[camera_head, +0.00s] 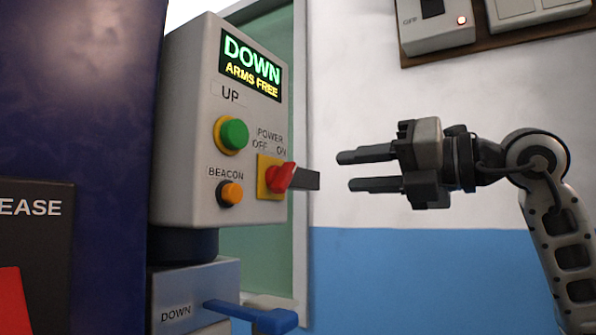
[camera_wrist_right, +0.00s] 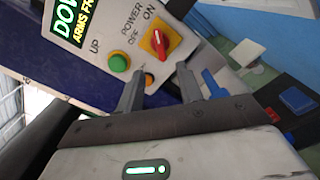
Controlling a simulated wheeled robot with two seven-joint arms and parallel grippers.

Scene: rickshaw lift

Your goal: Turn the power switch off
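The power switch (camera_head: 280,178) is a red knob on a yellow plate on the side of a grey control box (camera_head: 187,130), under the labels OFF and ON. It also shows in the right wrist view (camera_wrist_right: 158,44), its pointer turned toward the ON side. My right gripper (camera_head: 350,171) is open and empty, to the right of the switch and apart from it. In the right wrist view its two fingers (camera_wrist_right: 158,88) stand apart, with the switch beyond them. My left gripper is not in view.
The box carries a display (camera_head: 251,66) reading DOWN, ARMS FREE, a green UP button (camera_head: 234,133) and an orange BEACON button (camera_head: 231,194). A blue DOWN lever (camera_head: 255,315) sticks out below. A dark blue column (camera_head: 85,100) stands left. Another switch panel (camera_head: 436,25) hangs upper right.

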